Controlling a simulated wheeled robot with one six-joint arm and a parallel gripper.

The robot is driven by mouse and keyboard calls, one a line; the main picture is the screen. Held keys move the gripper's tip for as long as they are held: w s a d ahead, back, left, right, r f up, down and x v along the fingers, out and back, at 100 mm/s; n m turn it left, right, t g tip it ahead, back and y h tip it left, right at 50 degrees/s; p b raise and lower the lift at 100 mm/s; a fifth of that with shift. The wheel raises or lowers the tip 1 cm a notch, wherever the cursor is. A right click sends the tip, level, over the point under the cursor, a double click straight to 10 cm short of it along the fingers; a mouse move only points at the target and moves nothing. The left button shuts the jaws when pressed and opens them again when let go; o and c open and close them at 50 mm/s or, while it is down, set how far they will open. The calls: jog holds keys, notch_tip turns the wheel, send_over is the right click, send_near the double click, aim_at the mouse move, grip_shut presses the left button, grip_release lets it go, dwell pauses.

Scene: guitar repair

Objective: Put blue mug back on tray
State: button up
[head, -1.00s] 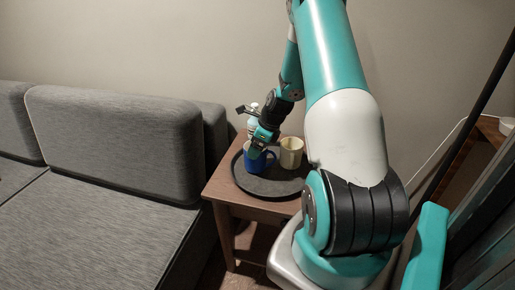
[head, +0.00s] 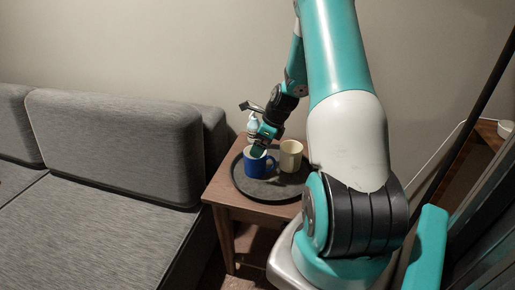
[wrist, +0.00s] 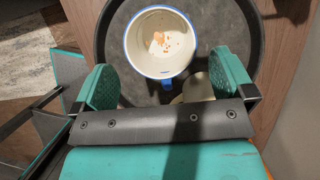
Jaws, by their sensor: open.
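The blue mug (head: 256,167) stands upright on the dark round tray (head: 262,192), near its left side, in the head view. In the wrist view the mug (wrist: 160,42) is seen from above, with a white inside and small brown specks at the bottom. My gripper (wrist: 166,82) is open, its two teal fingertips apart on either side just below the mug's rim in the picture. No finger visibly grips the mug. In the head view the gripper (head: 259,148) is right above and behind the mug, and its fingertips are partly hidden.
A cream mug (head: 291,156) stands on the tray just right of the blue mug. The tray rests on a small wooden table (head: 223,190). A grey sofa (head: 110,145) is at the left, and the wall is behind.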

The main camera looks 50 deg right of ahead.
jog(key=p+v, duration=0.1)
jog(key=v, duration=0.7)
jog(key=w+a+r+n+y, duration=0.1)
jog(key=a+r+n, duration=0.2)
jog(key=a+n, duration=0.35)
jog(key=w+a+r+n+g, duration=0.1)
jog(key=a+r+n, duration=0.3)
jog(key=a, duration=0.6)
jog(key=w+a+r+n+y, duration=0.1)
jog(key=a+r+n, duration=0.2)
jog(key=a+n, duration=0.4)
jog(key=s+a+r+n+g, duration=0.1)
jog(key=s+a+r+n, duration=0.2)
jog(key=s+a+n, duration=0.6)
jog(key=s+a+r+n+g, duration=0.2)
jog(key=s+a+n, duration=0.7)
jog(key=n, duration=0.3)
jog(key=shift+s+a+r+y, duration=0.3)
jog(key=shift+s+a+r, duration=0.1)
jog(key=shift+a, duration=0.5)
jog(key=shift+w, duration=0.1)
